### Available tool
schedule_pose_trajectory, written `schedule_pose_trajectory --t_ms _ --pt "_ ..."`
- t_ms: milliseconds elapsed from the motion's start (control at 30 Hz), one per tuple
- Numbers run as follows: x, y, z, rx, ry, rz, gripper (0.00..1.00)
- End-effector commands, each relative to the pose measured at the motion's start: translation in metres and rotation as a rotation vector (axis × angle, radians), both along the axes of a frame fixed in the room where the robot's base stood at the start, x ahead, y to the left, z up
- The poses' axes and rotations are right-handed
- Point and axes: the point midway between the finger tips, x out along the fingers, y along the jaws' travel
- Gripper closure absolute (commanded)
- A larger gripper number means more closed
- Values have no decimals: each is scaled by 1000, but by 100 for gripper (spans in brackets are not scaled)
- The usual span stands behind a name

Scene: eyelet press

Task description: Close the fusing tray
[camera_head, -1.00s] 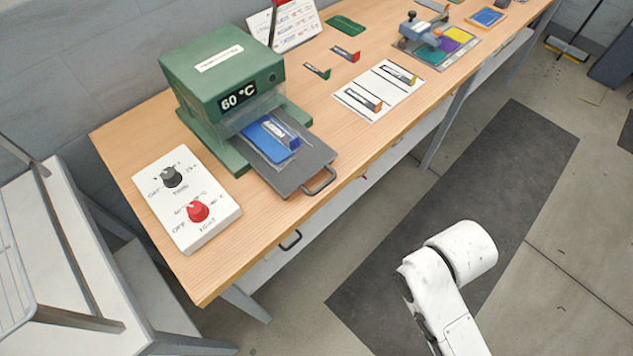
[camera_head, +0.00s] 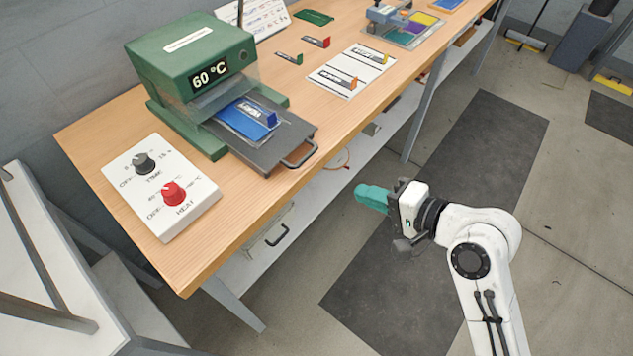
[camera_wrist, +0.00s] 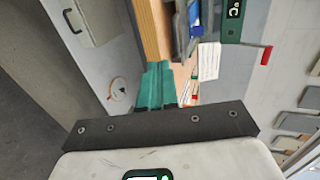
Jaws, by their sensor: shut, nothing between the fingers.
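The green press (camera_head: 195,75) stands on the wooden bench and its display reads 60 °C. Its dark grey fusing tray (camera_head: 268,150) is pulled out toward the bench's front edge, with a handle (camera_head: 299,154) at its front. A blue piece with a label (camera_head: 247,115) lies on the tray, partly under a clear sheet. My gripper (camera_head: 371,198) has teal fingers and is shut and empty. It is off the bench, to the right of and below the tray handle in the head view, touching nothing. The teal fingers also show in the wrist view (camera_wrist: 156,86), pointing toward the bench.
A white control box (camera_head: 160,190) with a black knob and a red knob stands left of the tray. A white card (camera_head: 352,72) with small tags lies to the right. The shelf below holds a drawer with a handle (camera_head: 277,235). The floor mat (camera_head: 440,200) is clear.

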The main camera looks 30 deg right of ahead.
Motion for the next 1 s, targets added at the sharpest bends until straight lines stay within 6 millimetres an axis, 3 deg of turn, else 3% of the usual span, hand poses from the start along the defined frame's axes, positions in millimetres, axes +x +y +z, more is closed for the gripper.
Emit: schedule_pose_trajectory --t_ms 167,600,800,1000 --pt "17 6 -5 9 -2 0 100" --pt "90 32 -36 4 -1 2 100" --pt "115 40 -29 4 -1 0 100" --pt "123 43 -29 3 0 0 100"
